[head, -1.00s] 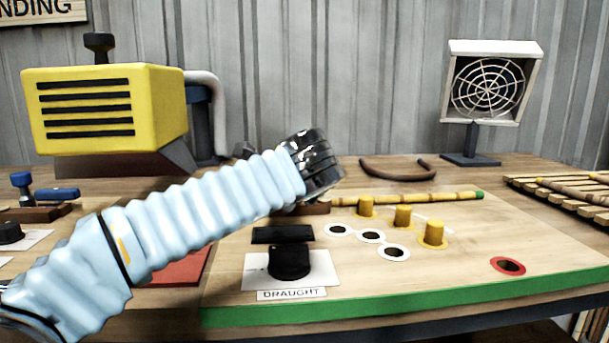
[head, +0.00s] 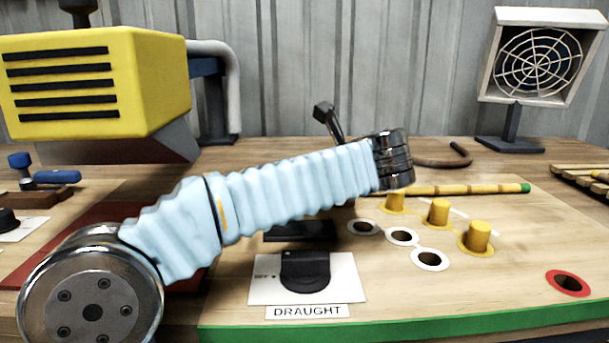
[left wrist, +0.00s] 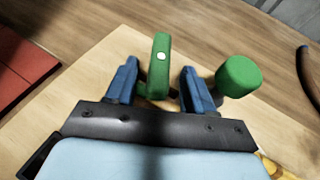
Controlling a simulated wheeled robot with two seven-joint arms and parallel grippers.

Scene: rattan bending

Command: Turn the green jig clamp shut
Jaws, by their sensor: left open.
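In the left wrist view, my left gripper (left wrist: 158,78) is open, with one blue finger on each side of an upright green piece (left wrist: 161,58) with a white dot, which looks like the clamp's handle. Gaps show on both sides, so the fingers are not closed on it. A green rounded cylinder (left wrist: 238,76) stands just right of the right finger. In the head view the clamp and my left gripper's fingers are hidden behind my left arm. My right gripper is not in view.
The board holds yellow pegs (head: 438,212), white-ringed holes (head: 402,236), a red-ringed hole (head: 568,283) and the DRAUGHT knob (head: 305,270). A bamboo rod (head: 470,189) lies behind the pegs. A yellow machine (head: 100,85) stands left, a fan (head: 538,60) right.

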